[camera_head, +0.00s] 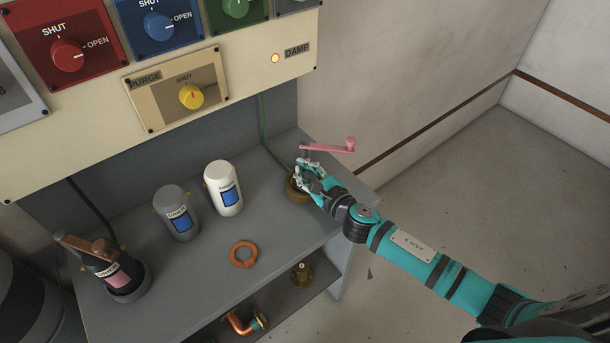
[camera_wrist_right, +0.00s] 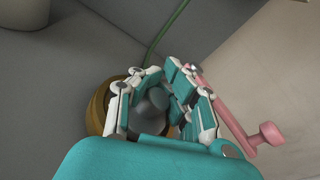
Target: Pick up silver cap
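My right gripper (camera_head: 306,172) is at the right end of the grey bench, over a round brass-coloured base (camera_head: 298,192). In the right wrist view, a smooth grey rounded piece, which looks like the silver cap (camera_wrist_right: 150,106), lies between the fingers of the gripper (camera_wrist_right: 158,82). The brass-coloured base (camera_wrist_right: 98,108) shows around and below it. The fingers bend around the cap on both sides; I cannot tell whether they press on it. The cap is not clearly visible in the head view. My left gripper is not in view.
A pink crank handle (camera_head: 330,147) is close beside the right gripper. A white canister (camera_head: 224,188), a grey canister (camera_head: 176,212), an orange ring (camera_head: 243,254) and a dark holder with a wooden-handled tool (camera_head: 103,264) occupy the bench (camera_head: 205,268). A control panel (camera_head: 235,88) overhangs its back.

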